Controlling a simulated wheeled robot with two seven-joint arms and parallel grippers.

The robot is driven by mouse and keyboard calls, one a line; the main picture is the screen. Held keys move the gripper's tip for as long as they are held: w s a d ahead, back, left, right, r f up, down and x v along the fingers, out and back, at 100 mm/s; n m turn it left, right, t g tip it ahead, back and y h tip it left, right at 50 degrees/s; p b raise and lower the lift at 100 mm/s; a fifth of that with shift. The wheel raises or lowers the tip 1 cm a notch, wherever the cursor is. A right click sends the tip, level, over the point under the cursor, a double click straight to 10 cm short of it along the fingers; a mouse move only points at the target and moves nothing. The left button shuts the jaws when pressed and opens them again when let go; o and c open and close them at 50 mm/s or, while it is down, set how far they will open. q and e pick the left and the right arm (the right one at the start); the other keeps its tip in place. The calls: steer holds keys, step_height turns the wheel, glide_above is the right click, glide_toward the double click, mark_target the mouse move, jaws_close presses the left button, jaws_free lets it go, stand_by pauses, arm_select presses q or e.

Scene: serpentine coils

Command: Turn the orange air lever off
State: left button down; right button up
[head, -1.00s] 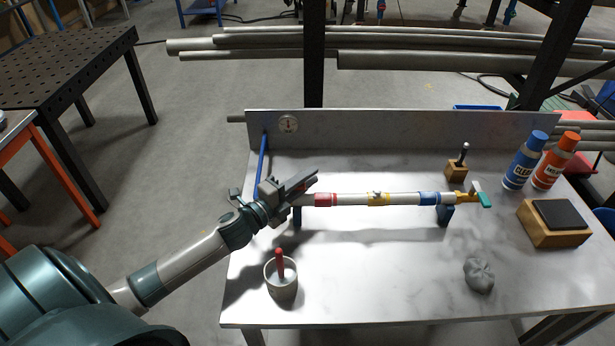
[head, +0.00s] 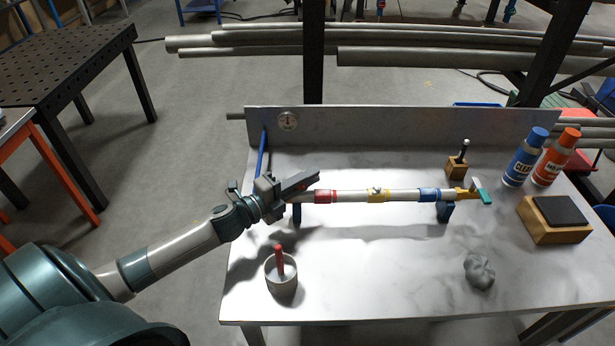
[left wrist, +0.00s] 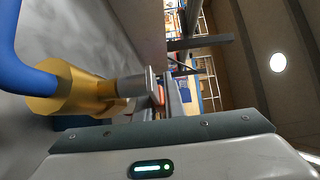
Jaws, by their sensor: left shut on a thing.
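My left gripper (head: 296,184) is at the left end of the pipe assembly (head: 346,196) on the bench, its jaws together and pointing right. They are shut on the orange air lever, which the gripper hides in the head view. In the left wrist view a small orange part of the lever (left wrist: 160,96) shows by the jaws, beside a grey stem (left wrist: 133,88) on a brass valve (left wrist: 78,90). A blue hose (left wrist: 25,68) runs into that valve. My right gripper is in neither view.
A cup with a red-handled tool (head: 281,276) stands in front of my gripper. A teal-handled valve (head: 483,196) is at the pipe's right end. A grey lump (head: 479,271), wooden block (head: 555,219) and two bottles (head: 525,157) stand right.

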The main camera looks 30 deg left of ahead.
mark_target(302, 189)
arm_select(q)
steer(key=m+h, duration=0.1)
steer(key=s+m+g+h+b, duration=0.1)
steer(key=d+g+h+b, duration=0.1)
steer(key=h, duration=0.1)
steer(key=shift+s+f+m, duration=0.2)
steer(key=shift+s+m, duration=0.15)
steer(key=shift+m, duration=0.05)
steer(key=shift+s+d+m+g+h+b, duration=0.3)
steer(key=shift+s+m+g+h+b, duration=0.25)
steer(key=shift+m+g+h, duration=0.2)
steer(key=shift+s+r+h, duration=0.15)
steer(key=shift+h, duration=0.2)
steer(key=c, duration=2.1)
jaws_free()
